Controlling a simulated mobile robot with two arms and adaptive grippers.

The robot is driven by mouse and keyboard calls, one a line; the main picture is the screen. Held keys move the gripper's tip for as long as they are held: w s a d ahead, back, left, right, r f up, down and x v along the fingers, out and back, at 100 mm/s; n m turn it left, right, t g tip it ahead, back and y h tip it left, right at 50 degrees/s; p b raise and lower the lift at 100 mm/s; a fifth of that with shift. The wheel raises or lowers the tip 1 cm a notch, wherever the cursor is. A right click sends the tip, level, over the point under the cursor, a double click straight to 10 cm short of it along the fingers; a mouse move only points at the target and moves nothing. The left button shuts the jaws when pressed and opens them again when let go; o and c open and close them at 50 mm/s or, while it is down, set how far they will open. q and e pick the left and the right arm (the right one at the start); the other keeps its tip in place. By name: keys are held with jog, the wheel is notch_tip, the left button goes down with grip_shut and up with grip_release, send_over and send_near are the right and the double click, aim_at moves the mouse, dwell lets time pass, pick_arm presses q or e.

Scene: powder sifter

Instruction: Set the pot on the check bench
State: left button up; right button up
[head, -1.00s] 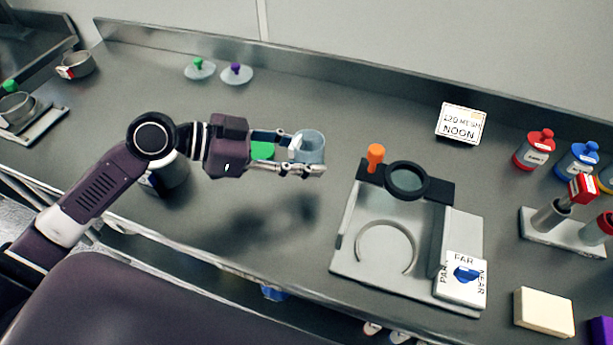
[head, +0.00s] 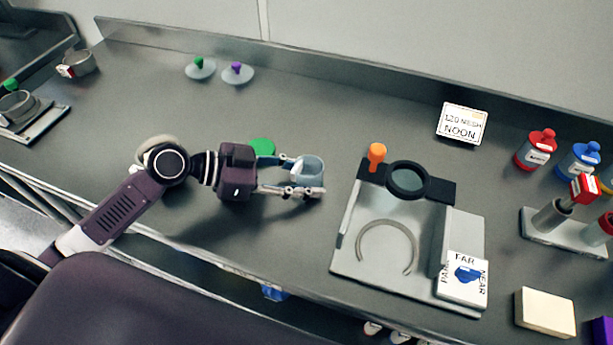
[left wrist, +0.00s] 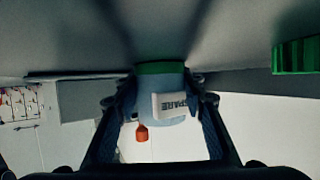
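A small blue-grey pot (head: 311,167) sits between the fingers of my left gripper (head: 306,178), over the middle of the grey bench. In the left wrist view the pot (left wrist: 146,108) has a green band and a white "SPARE" label, with a finger against each side. My left gripper is shut on it. To its right stands a pale station with a dark-framed round lens (head: 408,180), an open ring (head: 387,247) on its base and an orange knob (head: 377,152). I cannot tell whether this station is the check bench. My right gripper is out of view.
A green disc (head: 262,147) lies behind the gripper. Two knobbed lids (head: 200,68) lie at the back. The bench behind the pot is clear.

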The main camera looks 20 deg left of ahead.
pick_arm(q)
jog(key=o, duration=0.4)
jog(key=shift+c, duration=0.2)
jog(key=shift+r, duration=0.25)
jog(key=shift+s+a, duration=0.15)
jog(key=shift+a, duration=0.2)
jog(key=b+v, duration=0.1)
jog(key=v, duration=0.8)
jog(key=shift+s+a, duration=0.15)
jog(key=shift+b+v, duration=0.35)
jog(key=shift+v, duration=0.6)
jog(key=shift+r, duration=0.1)
